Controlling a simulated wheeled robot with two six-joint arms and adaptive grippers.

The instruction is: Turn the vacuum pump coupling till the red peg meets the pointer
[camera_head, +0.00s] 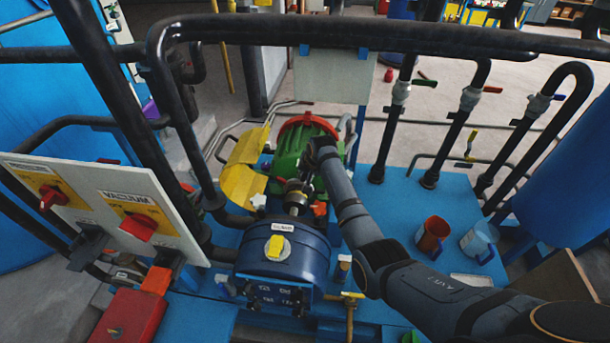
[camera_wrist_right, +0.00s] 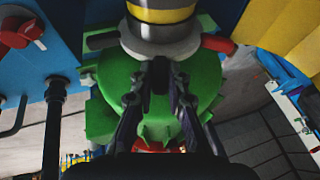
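The vacuum pump coupling (camera_head: 297,196) is a metal shaft piece between the green motor (camera_head: 291,143) and the blue pump (camera_head: 283,258). In the right wrist view the coupling (camera_wrist_right: 160,38) has a yellow band, a dark peg on its left and the red peg (camera_wrist_right: 219,44) on its right. My right gripper (camera_head: 308,180) is at the coupling. In the wrist view its two dark fingers (camera_wrist_right: 161,72) narrow toward the coupling's lower edge, and their tips look close together. I cannot tell whether they grip a peg. I cannot make out the pointer. My left gripper is out of view.
A yellow guard (camera_head: 243,172) stands open left of the coupling. Pipes cross above. A switch panel (camera_head: 101,207) is at left. A red mug (camera_head: 432,235) and a blue mug (camera_head: 480,241) stand at right.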

